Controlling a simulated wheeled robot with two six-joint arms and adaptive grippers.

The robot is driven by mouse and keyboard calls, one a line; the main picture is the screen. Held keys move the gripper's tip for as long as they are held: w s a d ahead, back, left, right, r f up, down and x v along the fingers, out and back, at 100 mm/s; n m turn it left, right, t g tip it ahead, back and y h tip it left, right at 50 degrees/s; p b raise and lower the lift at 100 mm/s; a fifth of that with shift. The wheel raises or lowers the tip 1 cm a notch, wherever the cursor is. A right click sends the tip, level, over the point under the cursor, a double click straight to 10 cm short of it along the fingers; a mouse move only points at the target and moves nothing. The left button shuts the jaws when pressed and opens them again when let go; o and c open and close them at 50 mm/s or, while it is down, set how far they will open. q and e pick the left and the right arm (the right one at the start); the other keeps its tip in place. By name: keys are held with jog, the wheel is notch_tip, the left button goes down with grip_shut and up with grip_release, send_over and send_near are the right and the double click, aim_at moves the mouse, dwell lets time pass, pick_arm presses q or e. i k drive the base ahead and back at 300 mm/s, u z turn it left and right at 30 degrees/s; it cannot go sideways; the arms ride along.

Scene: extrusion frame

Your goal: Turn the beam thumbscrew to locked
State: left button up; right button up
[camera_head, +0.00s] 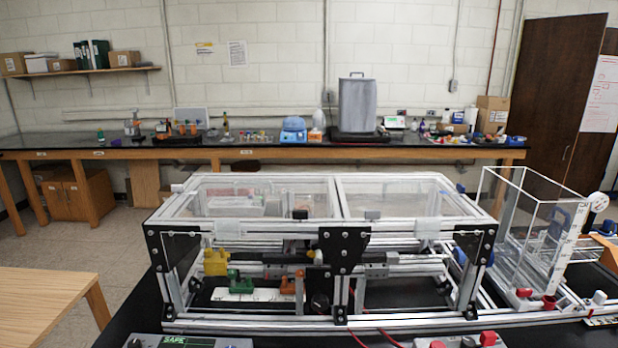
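The aluminium extrusion frame (410,321) stands on a black bench in the middle of the view, with clear panels on top and black corner plates. A horizontal beam (276,270) runs inside it behind the front opening. Small dark and yellow parts (312,256) sit near the beam's middle, beside the black centre plate (343,248). I cannot tell which part is the beam thumbscrew or how it is turned. Neither of my grippers shows in the head view.
Inside the frame are a yellow block (215,262), a green clamp (240,284) and an orange clamp (289,285). A clear open box (521,235) stands at the right. A wooden table (45,305) is at left.

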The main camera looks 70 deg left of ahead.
aim_at(179, 188)
jog(key=z, duration=1.2)
jog(key=k, duration=2.85)
jog(key=u, duration=0.35)
